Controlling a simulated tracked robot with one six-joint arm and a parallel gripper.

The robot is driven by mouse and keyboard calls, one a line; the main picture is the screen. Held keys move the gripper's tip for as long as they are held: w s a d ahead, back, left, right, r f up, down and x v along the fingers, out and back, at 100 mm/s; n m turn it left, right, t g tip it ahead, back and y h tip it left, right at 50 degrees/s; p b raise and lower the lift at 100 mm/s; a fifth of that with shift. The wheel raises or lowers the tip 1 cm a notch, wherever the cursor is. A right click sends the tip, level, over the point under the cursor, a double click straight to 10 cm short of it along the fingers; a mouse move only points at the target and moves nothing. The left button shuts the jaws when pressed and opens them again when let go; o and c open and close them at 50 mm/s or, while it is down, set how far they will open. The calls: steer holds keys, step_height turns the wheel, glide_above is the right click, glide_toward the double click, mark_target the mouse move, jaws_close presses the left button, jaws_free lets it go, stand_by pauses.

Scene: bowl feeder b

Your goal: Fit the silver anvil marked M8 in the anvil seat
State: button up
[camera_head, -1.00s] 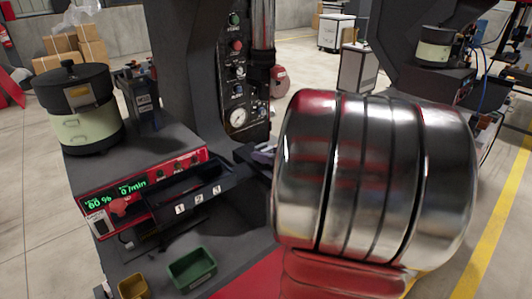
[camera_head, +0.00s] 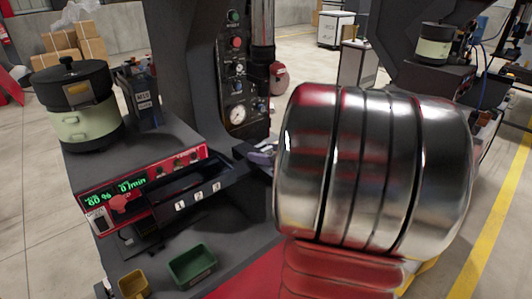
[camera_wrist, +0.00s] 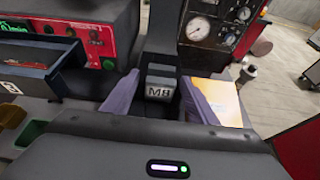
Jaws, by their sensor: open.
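The anvil marked M8 (camera_wrist: 159,88) is a small grey block in the middle of the wrist view, its lettering facing the camera. My gripper (camera_wrist: 160,77) is open, with one purple-grey finger on each side of the block. I cannot tell whether either finger touches it. A dark upright part of the press stands directly behind the block. The anvil seat cannot be made out, and what lies under the block is hidden.
The press panel with a gauge (camera_head: 237,114) stands behind the gripper. A dark tray numbered 1 to 3 (camera_head: 190,184) and a red control unit (camera_head: 125,188) are to the left. A green bin (camera_head: 192,266) and a yellow bin (camera_head: 134,284) sit lower down.

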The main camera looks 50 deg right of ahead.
steer(key=v, duration=1.3)
steer(key=shift+s+r, duration=0.2)
steer(key=shift+s, duration=0.15)
steer(key=shift+a, duration=0.1)
stand_by(0.8)
